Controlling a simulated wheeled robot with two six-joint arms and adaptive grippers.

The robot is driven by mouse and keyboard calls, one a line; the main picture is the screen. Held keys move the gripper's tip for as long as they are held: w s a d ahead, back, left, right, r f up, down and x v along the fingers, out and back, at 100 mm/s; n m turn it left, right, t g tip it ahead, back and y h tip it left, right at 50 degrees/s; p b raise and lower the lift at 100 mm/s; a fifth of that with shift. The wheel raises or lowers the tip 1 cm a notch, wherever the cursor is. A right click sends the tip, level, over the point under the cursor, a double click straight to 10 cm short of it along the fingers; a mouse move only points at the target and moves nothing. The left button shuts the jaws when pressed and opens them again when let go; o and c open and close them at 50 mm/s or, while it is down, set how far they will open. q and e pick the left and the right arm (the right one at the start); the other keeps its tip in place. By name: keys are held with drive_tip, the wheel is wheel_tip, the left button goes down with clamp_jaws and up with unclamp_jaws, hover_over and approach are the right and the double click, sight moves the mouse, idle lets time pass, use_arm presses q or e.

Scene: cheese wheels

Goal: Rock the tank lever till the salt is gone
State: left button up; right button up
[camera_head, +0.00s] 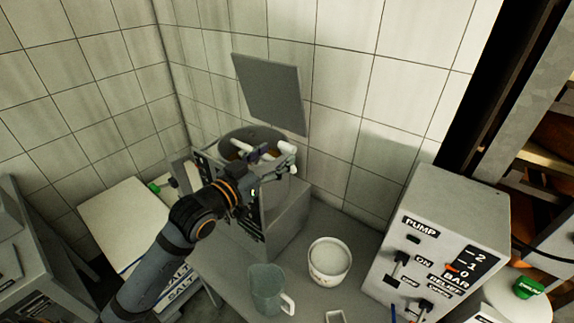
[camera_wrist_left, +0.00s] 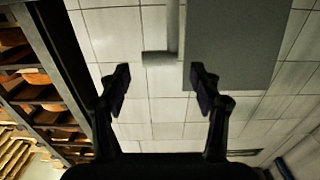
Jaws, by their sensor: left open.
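The tank (camera_head: 262,190) is a grey box with a round vessel (camera_head: 250,136) in its top, against the tiled wall. White rod-like pieces (camera_head: 242,146) lie across the vessel's mouth; I cannot tell which is the lever. My left gripper (camera_head: 262,178) is in front of the tank's upper part, partly merged with it. In the left wrist view its two fingers (camera_wrist_left: 161,78) are apart with nothing between them. A grey bar (camera_wrist_left: 160,57) with a wide end shows beyond them. Any salt inside the tank is hidden. My right gripper is not seen.
A grey panel (camera_head: 272,92) stands tilted above the tank. A white tub (camera_head: 329,262) with white contents and a grey-green jug (camera_head: 268,290) stand on the table in front. A pump box (camera_head: 435,245) with switches is at right. Sacks marked SALT (camera_head: 180,284) are low at left.

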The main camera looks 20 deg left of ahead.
sight(284, 149)
use_arm(q)
drive_tip(key=shift+b+x, duration=0.6)
drive_tip(key=shift+x, duration=2.1)
clamp_jaws()
